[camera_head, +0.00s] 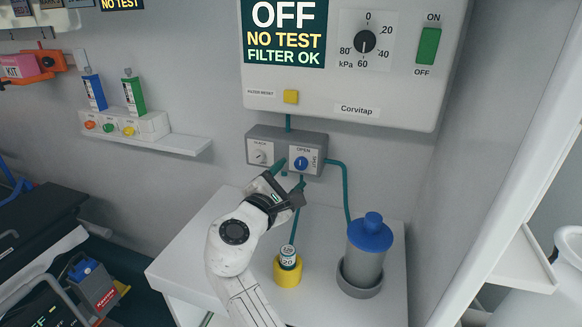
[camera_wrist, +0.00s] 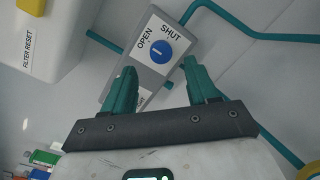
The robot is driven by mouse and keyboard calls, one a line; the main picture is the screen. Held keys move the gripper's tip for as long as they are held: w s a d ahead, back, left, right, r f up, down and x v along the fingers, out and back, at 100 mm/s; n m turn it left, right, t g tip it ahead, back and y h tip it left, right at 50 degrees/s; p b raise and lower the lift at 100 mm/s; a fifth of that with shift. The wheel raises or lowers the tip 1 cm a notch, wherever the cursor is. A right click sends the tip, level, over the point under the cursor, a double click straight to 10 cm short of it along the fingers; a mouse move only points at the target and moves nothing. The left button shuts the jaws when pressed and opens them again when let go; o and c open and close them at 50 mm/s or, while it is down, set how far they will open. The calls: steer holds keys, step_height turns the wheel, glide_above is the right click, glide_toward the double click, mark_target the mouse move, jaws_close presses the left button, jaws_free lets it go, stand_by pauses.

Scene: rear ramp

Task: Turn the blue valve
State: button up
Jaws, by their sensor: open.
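The blue valve (camera_head: 301,163) is a round blue knob with a white line, on a white plate marked OPEN and SHUT, on the right half of a grey wall box (camera_head: 318,141). In the wrist view the blue valve (camera_wrist: 161,50) lies ahead of my gripper, between the lines of its two fingers. My gripper (camera_head: 290,178) is just below the box in the head view. In the wrist view my gripper (camera_wrist: 163,78) has its green fingers apart with nothing between them. The fingertips appear short of the knob; contact is not visible.
A white knob (camera_head: 260,156) sits left on the same box. The Corvitap panel (camera_head: 356,109) hangs above, with a yellow button (camera_head: 291,97). Green pipes (camera_head: 346,190) run beside the box. A blue-lidded canister (camera_head: 368,250) and a yellow holder (camera_head: 287,272) stand on the white counter (camera_head: 185,265).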

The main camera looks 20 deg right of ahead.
mark_target(298, 165)
steer(key=shift+x, duration=2.5)
steer(key=shift+c, duration=0.3)
steer(key=c, duration=1)
